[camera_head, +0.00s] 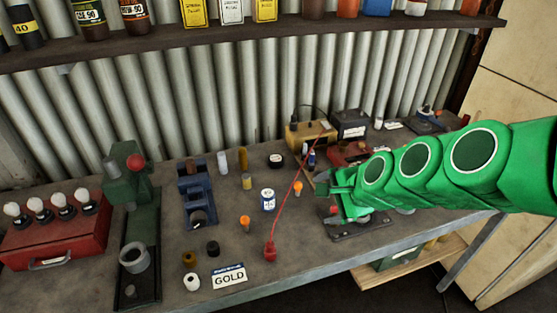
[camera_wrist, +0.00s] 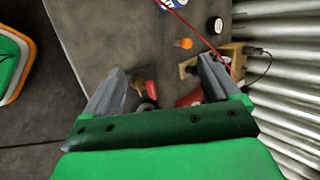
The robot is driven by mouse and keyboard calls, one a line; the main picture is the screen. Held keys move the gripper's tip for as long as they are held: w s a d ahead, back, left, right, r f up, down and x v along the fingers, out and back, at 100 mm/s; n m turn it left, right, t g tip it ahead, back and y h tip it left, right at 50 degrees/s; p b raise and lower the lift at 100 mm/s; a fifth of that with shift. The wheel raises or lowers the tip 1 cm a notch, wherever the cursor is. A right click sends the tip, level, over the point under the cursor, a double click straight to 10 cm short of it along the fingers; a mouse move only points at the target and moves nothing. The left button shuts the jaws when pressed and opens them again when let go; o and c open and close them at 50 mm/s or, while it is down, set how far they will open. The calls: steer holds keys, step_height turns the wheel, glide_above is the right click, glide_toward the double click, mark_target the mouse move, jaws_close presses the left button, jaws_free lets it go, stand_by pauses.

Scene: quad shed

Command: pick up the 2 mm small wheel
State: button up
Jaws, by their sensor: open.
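My gripper (camera_head: 330,184) is over the right part of the workbench, above a dark low device (camera_head: 362,229). In the wrist view my gripper (camera_wrist: 162,70) shows two grey fingers spread apart, with nothing clasped between them. Below and between the fingers are a red part (camera_wrist: 145,88), a second red part (camera_wrist: 190,98) and a dark rounded shape (camera_wrist: 147,104), partly hidden by the gripper body. I cannot tell which thing, if any, is the 2 mm small wheel; no such label is readable.
A red cable tool (camera_head: 270,250), an orange-topped piece (camera_head: 245,223) and a GOLD card (camera_head: 229,276) lie left of my arm. A green press (camera_head: 133,190) and red box (camera_head: 55,236) stand farther left. Corrugated wall (camera_head: 220,95) and shelf (camera_head: 240,33) bound the back.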

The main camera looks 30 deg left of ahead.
steer(key=w+a+f+m+t+y, duration=0.1)
steer(key=w+a+m+t+y, duration=0.1)
steer(key=w+a+m, duration=0.4)
steer(key=w+a+f+m+t+y, duration=0.15)
steer(key=a+m, duration=0.25)
steer(key=a, duration=0.4)
steer(key=m+t+h, duration=0.2)
steer(key=m+t, duration=0.1)
steer(key=m, duration=0.7)
glide_toward(277, 162)
steer(key=shift+s+r, duration=0.4)
steer(key=shift+s, duration=0.35)
steer(key=shift+w+f+t+h, duration=0.15)
steer(key=shift+f+t+h, duration=0.2)
steer(key=shift+x, duration=5.9)
steer(key=c, duration=1.2)
steer(key=shift+r, duration=0.1)
